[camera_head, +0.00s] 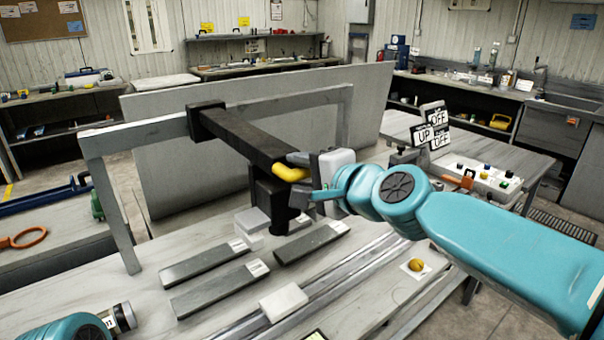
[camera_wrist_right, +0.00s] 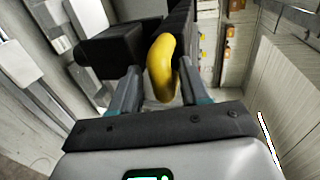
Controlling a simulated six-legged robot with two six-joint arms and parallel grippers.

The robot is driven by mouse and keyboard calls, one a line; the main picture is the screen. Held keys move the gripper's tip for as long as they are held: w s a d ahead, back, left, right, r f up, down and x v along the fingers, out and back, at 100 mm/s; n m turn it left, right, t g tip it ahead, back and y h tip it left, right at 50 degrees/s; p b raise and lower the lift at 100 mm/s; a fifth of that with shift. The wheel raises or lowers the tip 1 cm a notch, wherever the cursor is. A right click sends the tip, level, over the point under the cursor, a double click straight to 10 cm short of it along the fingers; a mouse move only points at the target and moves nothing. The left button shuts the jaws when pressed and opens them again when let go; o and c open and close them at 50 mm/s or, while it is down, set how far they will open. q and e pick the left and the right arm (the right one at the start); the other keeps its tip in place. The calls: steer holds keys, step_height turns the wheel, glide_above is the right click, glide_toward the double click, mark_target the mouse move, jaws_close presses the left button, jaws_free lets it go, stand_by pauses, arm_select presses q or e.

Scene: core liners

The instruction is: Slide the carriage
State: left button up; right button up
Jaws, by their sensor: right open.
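The carriage (camera_head: 245,137) is a long black beam on a grey overhead frame (camera_head: 150,133), with a black block (camera_head: 268,190) hanging from its near end. A yellow handle (camera_head: 290,171) sticks out of that end; it also shows in the right wrist view (camera_wrist_right: 163,62). My right gripper (camera_head: 308,180) is at the handle. In the right wrist view its open fingers (camera_wrist_right: 158,88) stand on either side of the yellow handle, with gaps visible, so it is not clamped. My left gripper is not in view; only part of my teal left arm shows at the bottom left.
A yellow knob (camera_head: 416,265) is right of the rails. A grey panel (camera_head: 240,95) stands behind the frame.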

steer(key=v, duration=1.6)
steer(key=shift+s+b, duration=0.15)
steer(key=shift+b, duration=0.2)
steer(key=shift+d, duration=0.15)
